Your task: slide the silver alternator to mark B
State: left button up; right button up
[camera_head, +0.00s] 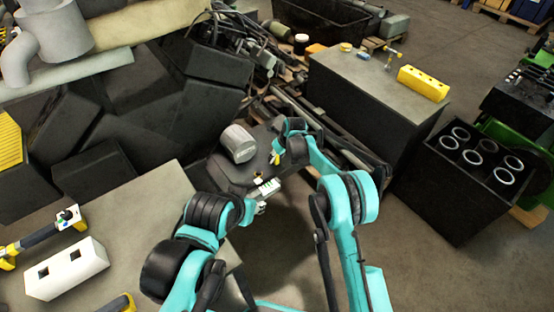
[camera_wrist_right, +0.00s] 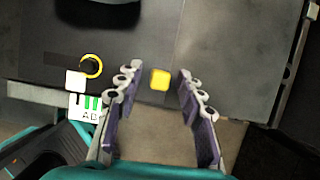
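The silver alternator (camera_head: 238,143) is a grey-white cylinder lying on a dark bench top (camera_head: 225,170) in the head view. My right gripper (camera_head: 276,155) is over the bench to the right of it, apart from it. In the right wrist view its two fingers (camera_wrist_right: 155,88) are spread, with a small yellow block (camera_wrist_right: 160,80) showing between them. A white card with green bars and the letters A and B (camera_wrist_right: 87,107) lies at the left; it also shows in the head view (camera_head: 268,187). My left gripper (camera_head: 262,207) is near the bench's front edge, small and partly hidden. The alternator is not visible in the wrist view.
A yellow ring (camera_wrist_right: 91,66) lies near the card. A grey-topped cabinet (camera_head: 375,85) carries a yellow block (camera_head: 423,83). A black box with several cylinder liners (camera_head: 470,190) stands at the right. A pale table (camera_head: 150,215) with a white block (camera_head: 67,269) is at the left.

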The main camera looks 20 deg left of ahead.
jog(key=shift+w+a+f, duration=0.15)
jog(key=shift+a+f, duration=0.05)
jog(key=shift+f, duration=0.35)
grip_shut()
jog(key=shift+w+d, duration=0.9)
jog(key=shift+w, duration=0.2)
grip_release()
